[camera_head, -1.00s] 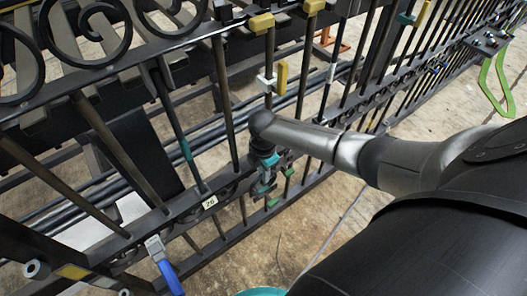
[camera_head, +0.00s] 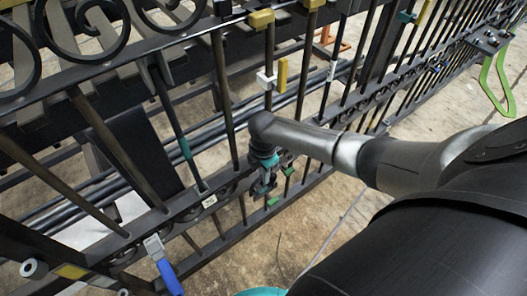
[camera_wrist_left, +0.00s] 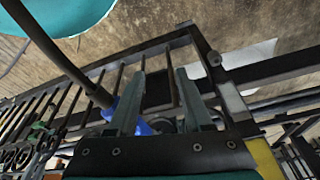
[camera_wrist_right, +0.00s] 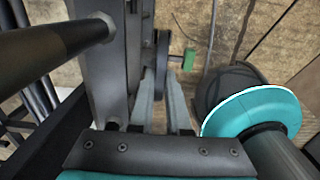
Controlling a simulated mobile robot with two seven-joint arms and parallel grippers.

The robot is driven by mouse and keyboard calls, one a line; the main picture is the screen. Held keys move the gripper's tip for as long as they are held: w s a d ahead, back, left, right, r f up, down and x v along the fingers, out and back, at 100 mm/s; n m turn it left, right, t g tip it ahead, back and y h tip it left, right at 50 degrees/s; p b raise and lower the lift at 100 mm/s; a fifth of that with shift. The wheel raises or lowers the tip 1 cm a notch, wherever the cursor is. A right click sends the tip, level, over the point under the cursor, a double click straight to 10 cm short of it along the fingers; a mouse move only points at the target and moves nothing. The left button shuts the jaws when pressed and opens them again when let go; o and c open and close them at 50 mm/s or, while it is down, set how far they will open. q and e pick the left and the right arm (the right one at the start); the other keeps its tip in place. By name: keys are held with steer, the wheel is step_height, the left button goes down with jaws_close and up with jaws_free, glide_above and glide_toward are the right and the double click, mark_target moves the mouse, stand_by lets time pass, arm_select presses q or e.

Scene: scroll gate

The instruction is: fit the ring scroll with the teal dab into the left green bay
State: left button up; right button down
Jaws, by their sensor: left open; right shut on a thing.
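My right gripper (camera_head: 266,188) is at the gate's lower rail, its arm coming in from the right. In the right wrist view its fingers (camera_wrist_right: 162,110) are shut on a dark ring scroll (camera_wrist_right: 162,52), seen nearly edge-on beside a thick upright of the gate. I cannot make out a teal dab on it. A green mark (camera_wrist_right: 189,59) sticks out just right of the ring; green marks also show near the gripper in the head view (camera_head: 272,201). I cannot tell whether the ring is seated in a bay. My left gripper (camera_wrist_left: 163,88) is open and empty, near the gate frame.
The dark gate (camera_head: 222,100) with bars and large scrolls (camera_head: 85,30) fills the left and middle. A blue-handled clamp (camera_head: 168,275) sits on its lower rail, near my left gripper (camera_wrist_left: 145,126). Yellow blocks (camera_head: 261,19) sit on the upper rail. The floor at lower middle is clear.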

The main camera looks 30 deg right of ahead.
arm_select(q)
steer(key=shift+f, duration=0.1)
arm_select(e)
steer(key=shift+f, duration=0.1)
steer(key=c, duration=0.8)
jaws_free()
step_height(320, 180, up, 10)
steer(key=p, duration=0.5)
steer(key=shift+f+p, duration=0.1)
steer(key=shift+p, duration=0.25)
arm_select(q)
steer(key=s+a+f+p, duration=0.1)
steer(key=s+a+f, duration=0.3)
steer(key=s+f, duration=0.3)
steer(key=shift+a+f+g, duration=0.3)
steer(key=shift+f, duration=0.8)
arm_select(e)
steer(key=shift+r, duration=1.1)
